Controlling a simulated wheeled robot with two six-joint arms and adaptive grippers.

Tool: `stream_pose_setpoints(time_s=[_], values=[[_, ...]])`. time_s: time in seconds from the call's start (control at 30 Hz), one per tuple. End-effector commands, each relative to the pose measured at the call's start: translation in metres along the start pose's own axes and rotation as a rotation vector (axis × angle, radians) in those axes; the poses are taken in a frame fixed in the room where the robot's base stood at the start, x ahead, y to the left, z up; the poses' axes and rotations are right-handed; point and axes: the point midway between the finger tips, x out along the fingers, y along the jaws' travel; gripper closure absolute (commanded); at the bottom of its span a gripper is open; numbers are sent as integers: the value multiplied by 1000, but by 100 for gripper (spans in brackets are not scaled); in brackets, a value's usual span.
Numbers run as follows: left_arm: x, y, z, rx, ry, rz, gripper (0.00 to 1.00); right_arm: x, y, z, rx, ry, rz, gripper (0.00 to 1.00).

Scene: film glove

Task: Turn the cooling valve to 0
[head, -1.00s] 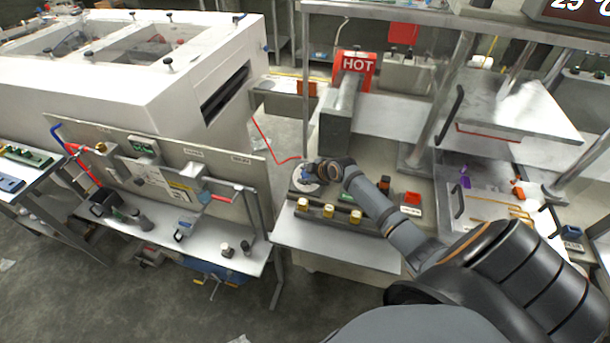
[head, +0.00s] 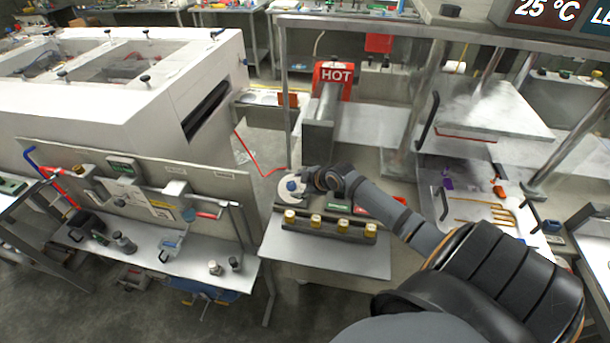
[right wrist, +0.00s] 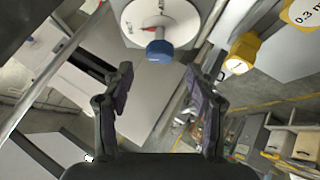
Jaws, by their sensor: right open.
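The cooling valve appears to be the white round dial (head: 287,196) with a blue knob (head: 292,185) at the far left end of the bench, left of my right gripper (head: 308,180). In the right wrist view the white dial (right wrist: 185,18) is at the top, with a small red pointer mark, and its blue knob (right wrist: 160,51) sticks out toward the camera. My right gripper (right wrist: 160,88) is open and empty, its fingers apart below the knob and not around it. The dial's markings are too small to read. My left gripper is not in view.
Several gold-capped pieces (head: 316,223) stand in a dark rack just in front of the dial. A yellow-capped part (right wrist: 243,54) is close to the right finger in the wrist view. A red HOT sign (head: 336,74) stands behind. The front bench top (head: 325,258) is clear.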

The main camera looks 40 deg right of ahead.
Motion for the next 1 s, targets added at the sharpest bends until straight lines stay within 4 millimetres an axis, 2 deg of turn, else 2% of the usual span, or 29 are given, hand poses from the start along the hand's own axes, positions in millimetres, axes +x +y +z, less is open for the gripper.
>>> stream_pose_setpoints(time_s=[0.1, 0.3, 0.5, 1.0], values=[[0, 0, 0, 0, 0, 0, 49, -27, 0, 2, -10, -4, -1, 42], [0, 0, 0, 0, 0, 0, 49, -49, 2, 3, -3, -5, 4, 42], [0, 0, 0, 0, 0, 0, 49, -57, 0, 1, 1, -1, -1, 42], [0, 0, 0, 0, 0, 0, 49, -57, 0, 0, 3, 0, 0, 42]])
